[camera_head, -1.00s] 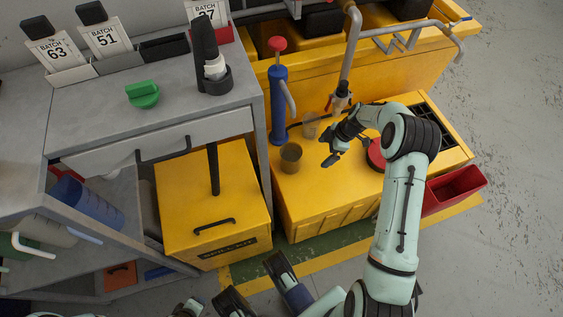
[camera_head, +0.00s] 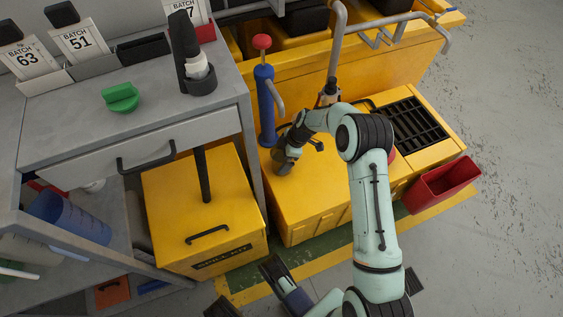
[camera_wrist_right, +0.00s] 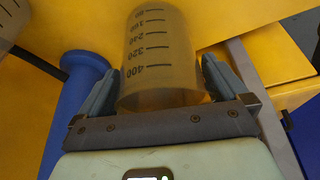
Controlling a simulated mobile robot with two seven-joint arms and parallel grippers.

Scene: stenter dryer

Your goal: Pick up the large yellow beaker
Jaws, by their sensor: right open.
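The yellow beaker (camera_wrist_right: 158,60) fills the middle of the right wrist view, translucent and amber-tinted with dark graduation marks up to 400. It is between the two fingers of my right gripper (camera_wrist_right: 160,88), which are open, one on each side, with slight gaps visible. In the head view my right gripper (camera_head: 290,150) is low over the yellow bench, left of the metal pipe, and largely hides the beaker (camera_head: 281,167).
A blue cylinder with a red knob (camera_head: 265,105) stands close left of my right gripper, and the metal pipe (camera_head: 333,60) close behind. A yellow spill kit box (camera_head: 205,225) is at left. A red bin (camera_head: 443,184) and black grating (camera_head: 412,125) lie right.

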